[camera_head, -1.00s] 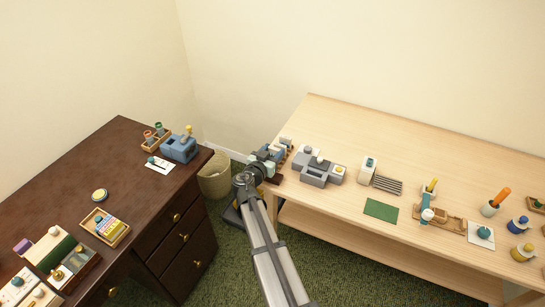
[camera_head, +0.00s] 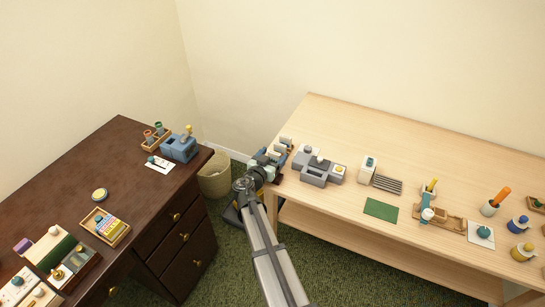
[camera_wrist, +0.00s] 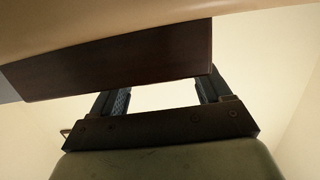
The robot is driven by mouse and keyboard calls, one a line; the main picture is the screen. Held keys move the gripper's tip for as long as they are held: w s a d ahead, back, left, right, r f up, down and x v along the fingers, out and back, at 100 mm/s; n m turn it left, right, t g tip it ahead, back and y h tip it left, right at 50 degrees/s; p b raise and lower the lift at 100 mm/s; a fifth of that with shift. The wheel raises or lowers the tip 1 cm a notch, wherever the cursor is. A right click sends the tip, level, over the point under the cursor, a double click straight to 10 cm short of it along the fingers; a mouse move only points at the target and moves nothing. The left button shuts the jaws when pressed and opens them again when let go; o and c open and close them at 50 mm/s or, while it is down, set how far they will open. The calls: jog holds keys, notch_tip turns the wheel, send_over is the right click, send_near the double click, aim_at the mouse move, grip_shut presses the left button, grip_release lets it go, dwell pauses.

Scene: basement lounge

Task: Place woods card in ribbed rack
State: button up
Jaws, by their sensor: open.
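My gripper (camera_head: 268,163) is at the left end of the light wooden table, beside a small rack with upright pale pieces (camera_head: 286,143) that it partly hides. In the wrist view my gripper (camera_wrist: 162,92) has its two fingers apart, with pale background between them. A dark brown block (camera_wrist: 120,62) crosses in front of the fingertips; I cannot tell what it belongs to. A grey slatted piece (camera_head: 388,186) lies on the table and may be the ribbed rack. No card is clearly identifiable as the woods card.
Grey device (camera_head: 320,170), white box (camera_head: 367,169) and green mat (camera_head: 381,209) stand on the light table (camera_head: 430,160). A dark desk (camera_head: 70,180) at left holds a wooden tray (camera_head: 120,237) with colourful cards. A wicker basket (camera_head: 214,178) stands between them.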

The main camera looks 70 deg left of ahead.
jog(key=shift+r, duration=0.15)
jog(key=v, duration=1.2)
